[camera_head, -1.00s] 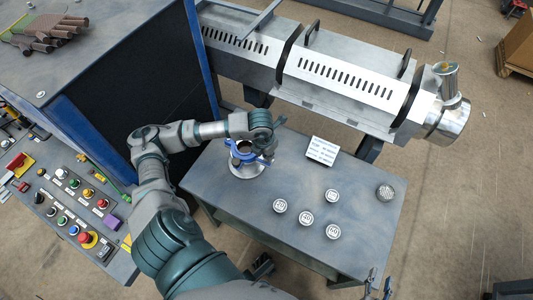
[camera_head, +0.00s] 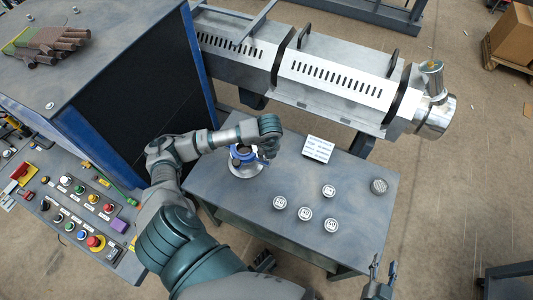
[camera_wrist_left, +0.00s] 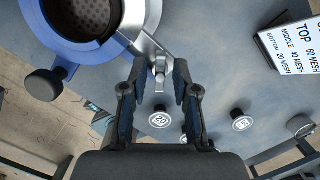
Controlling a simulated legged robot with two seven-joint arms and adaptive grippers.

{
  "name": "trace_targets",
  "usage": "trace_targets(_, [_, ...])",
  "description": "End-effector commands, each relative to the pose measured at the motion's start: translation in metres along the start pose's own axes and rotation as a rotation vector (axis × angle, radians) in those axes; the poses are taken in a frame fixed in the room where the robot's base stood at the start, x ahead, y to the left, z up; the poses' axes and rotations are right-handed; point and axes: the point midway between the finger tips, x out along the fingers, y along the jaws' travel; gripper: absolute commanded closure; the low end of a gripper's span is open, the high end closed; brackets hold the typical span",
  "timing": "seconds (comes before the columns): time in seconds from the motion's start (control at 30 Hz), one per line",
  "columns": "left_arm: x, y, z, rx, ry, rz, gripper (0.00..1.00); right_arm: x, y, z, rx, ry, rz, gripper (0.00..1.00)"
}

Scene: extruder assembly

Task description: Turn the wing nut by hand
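The blue and metal clamp ring (camera_head: 236,160) sits on a round metal stand on the table; it also shows in the left wrist view (camera_wrist_left: 45,42), with a dark perforated screen inside. The small metal wing nut (camera_wrist_left: 160,70) is at the ring's lower right edge in the wrist view. My left gripper (camera_wrist_left: 160,75) is open with its fingers on either side of the wing nut, and a gap shows on both sides. In the head view my left gripper (camera_head: 269,153) covers the ring's right side. My right gripper (camera_head: 382,268) is open and empty beside the table's front right.
The extruder barrel (camera_head: 335,80) runs behind the table, and a button panel (camera_head: 85,215) is at left.

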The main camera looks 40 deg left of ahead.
Motion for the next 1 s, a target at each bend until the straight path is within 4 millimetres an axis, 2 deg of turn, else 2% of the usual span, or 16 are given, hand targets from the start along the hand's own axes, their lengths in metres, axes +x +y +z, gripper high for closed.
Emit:
trace_targets(0.27, [-0.003, 0.0, 0.0, 0.0, -0.003, -0.003, 0.68, -0.001, 0.0, -0.001, 0.0, 0.002, 0.0, 0.6])
trace_targets(0.6, [-0.025, 0.0, 0.003, 0.001, -0.005, -0.004, 0.68, -0.006, 0.001, -0.021, -0.003, 0.016, 0.0, 0.6])
trace_targets(0.87, [-0.022, 0.0, 0.004, 0.007, -0.003, -0.004, 0.68, -0.005, 0.0, -0.019, -0.003, 0.014, 0.001, 0.6])
trace_targets(0.93, [-0.02, 0.001, 0.004, 0.067, -0.004, -0.012, 0.68, -0.004, 0.0, -0.014, -0.002, 0.01, 0.0, 0.6])
trace_targets(1.0, [-0.017, 0.001, 0.004, 0.198, -0.005, -0.029, 0.68, -0.002, 0.0, -0.004, -0.001, 0.004, 0.0, 0.6])
